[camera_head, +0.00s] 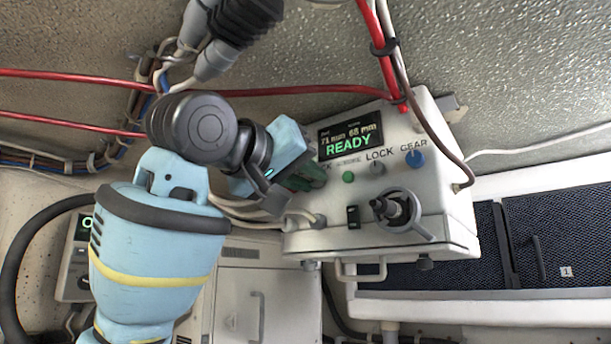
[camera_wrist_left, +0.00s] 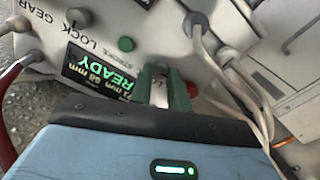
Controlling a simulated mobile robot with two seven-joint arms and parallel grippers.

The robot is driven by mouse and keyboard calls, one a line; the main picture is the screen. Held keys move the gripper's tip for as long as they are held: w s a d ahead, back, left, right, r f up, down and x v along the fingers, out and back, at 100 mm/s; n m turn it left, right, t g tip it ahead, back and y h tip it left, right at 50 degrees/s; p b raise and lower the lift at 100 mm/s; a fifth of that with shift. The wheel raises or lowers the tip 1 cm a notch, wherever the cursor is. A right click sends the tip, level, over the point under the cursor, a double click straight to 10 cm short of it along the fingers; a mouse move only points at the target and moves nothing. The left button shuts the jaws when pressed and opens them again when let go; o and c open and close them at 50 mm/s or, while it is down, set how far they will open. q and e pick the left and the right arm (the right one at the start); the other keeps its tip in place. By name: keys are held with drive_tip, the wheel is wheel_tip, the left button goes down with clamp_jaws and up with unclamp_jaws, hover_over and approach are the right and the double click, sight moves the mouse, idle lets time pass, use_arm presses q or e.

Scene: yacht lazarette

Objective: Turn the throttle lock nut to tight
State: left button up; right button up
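The white control box (camera_head: 455,205) is mounted against the wall, with a screen (camera_head: 350,136) reading READY. A small grey knob (camera_head: 377,168) sits by the label LOCK; it also shows in the left wrist view (camera_wrist_left: 78,18). A dark lever hub (camera_head: 393,208) with a grey handle stands out on the lower front. My left gripper (camera_head: 306,178) is at the box's left side, left of the green button (camera_head: 348,177). My right gripper is out of view.
A blue knob (camera_head: 415,158) sits by the label GEAR. Red cables (camera_head: 290,90) cross above and behind my left arm, and pale cables (camera_head: 250,210) run below its gripper. A red part (camera_wrist_left: 192,89) shows beside the fingers. Dark mesh panels (camera_head: 480,255) stand at the right.

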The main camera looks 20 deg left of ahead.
use_arm(q)
clamp_jaws()
drive_tip(key=shift+s+d+m, duration=0.1)
drive_tip(key=shift+m, duration=9.6)
drive_tip(key=o, duration=0.8)
unclamp_jaws()
